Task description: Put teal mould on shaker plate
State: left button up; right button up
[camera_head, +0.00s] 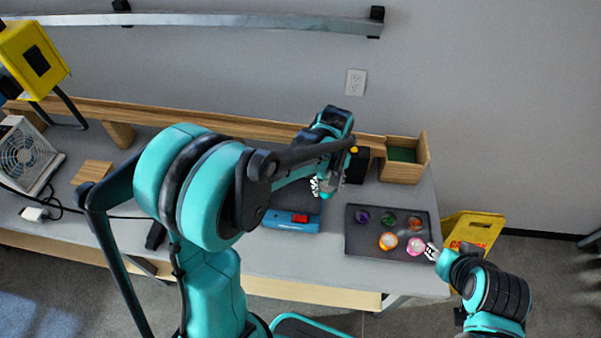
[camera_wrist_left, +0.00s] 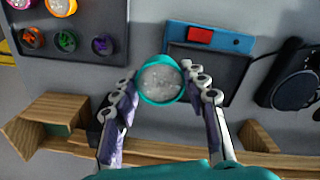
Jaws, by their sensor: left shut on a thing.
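My left gripper (camera_head: 325,187) hangs above the back of the table, just right of the shaker plate. In the left wrist view its two fingers (camera_wrist_left: 161,88) are shut on the round teal mould (camera_wrist_left: 160,80), which holds pale grey contents. The mould is hard to make out in the head view. The shaker has a blue front (camera_head: 291,222) with a red switch and a dark plate (camera_wrist_left: 207,66), partly hidden by my arm in the head view. The plate looks bare where it shows. My right gripper (camera_head: 431,251) is beside the tray's pink mould; its opening is unclear.
A dark tray (camera_head: 357,246) with several coloured moulds, including a pink one (camera_head: 416,246), lies right of the shaker. A wooden box (camera_head: 404,172) stands at the back right. A fan (camera_head: 24,153) is at the left. A yellow sign (camera_head: 474,229) stands past the table's right edge.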

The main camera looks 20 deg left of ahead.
pick_arm(q)
jog(key=b, duration=0.3)
send_over(295, 194)
jog(key=f, duration=0.6)
jog(key=shift+d, duration=0.35)
jog(key=shift+a+f, duration=0.2)
jog(key=shift+a, duration=0.25)
jog(key=shift+f+b, duration=0.45)
jog(key=shift+f, duration=1.5)
jog(key=shift+f, duration=0.15)
jog(key=o, duration=1.2)
jog(key=shift+c, duration=0.2)
